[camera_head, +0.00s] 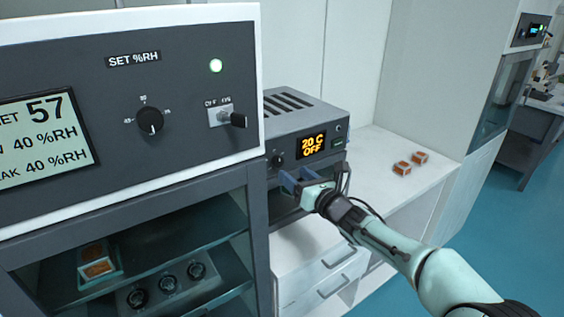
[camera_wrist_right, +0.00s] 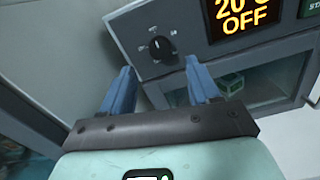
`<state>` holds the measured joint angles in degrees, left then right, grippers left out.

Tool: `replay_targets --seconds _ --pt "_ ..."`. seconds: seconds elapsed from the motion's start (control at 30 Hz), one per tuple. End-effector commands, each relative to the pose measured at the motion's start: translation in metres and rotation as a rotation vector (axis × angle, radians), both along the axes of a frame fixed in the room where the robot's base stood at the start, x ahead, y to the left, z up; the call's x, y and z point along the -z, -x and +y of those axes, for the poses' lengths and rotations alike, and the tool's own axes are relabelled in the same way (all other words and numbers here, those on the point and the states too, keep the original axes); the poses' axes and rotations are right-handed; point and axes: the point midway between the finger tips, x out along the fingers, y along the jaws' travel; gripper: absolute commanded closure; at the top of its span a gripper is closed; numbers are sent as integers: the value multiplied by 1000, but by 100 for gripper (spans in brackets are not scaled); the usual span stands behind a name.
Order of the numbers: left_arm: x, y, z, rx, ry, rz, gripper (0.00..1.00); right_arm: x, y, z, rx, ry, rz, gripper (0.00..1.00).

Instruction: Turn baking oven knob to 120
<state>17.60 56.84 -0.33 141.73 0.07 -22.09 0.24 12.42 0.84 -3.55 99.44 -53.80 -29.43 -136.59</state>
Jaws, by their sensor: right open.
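The baking oven (camera_head: 300,108) is a grey box on the white counter, with an orange display (camera_head: 312,146) reading 20 C OFF. Its black knob (camera_head: 277,161) is on the front panel, left of the display. In the right wrist view the knob (camera_wrist_right: 160,47) shows beyond the fingertips, with small scale marks around it. My right gripper (camera_head: 289,181) is just in front of the oven, below the knob. In the right wrist view its two blue fingers (camera_wrist_right: 160,75) are apart with nothing between them. The left gripper is not in view.
A humidity cabinet (camera_head: 205,80) with its own dial (camera_head: 150,121) and switch (camera_head: 228,118) stands close at left. Two small orange-filled trays (camera_head: 402,168) lie on the counter (camera_head: 385,200) right of the oven. White drawers (camera_head: 325,270) are below.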

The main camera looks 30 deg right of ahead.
Motion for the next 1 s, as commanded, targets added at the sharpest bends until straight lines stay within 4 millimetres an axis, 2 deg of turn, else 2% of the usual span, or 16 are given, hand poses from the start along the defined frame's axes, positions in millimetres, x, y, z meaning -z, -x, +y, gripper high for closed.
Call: replay_targets --seconds 0.1,0.3,0.5,0.73,0.77,0.9,0.93,1.0 --pt "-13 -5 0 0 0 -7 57 -3 -26 2 -1 -1 0 39" --pt "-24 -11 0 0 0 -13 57 -2 -55 5 0 -2 0 39" --pt "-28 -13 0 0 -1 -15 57 0 -65 5 1 -3 0 39" --pt "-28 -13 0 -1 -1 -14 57 0 -65 5 1 -2 0 39" --pt "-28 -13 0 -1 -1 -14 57 0 -65 5 1 -2 0 42" --pt "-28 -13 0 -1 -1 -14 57 0 -65 5 1 -2 0 88" --pt "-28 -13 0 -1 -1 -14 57 0 -65 5 1 -2 0 95" --pt "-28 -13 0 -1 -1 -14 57 0 -65 5 1 -2 0 95"
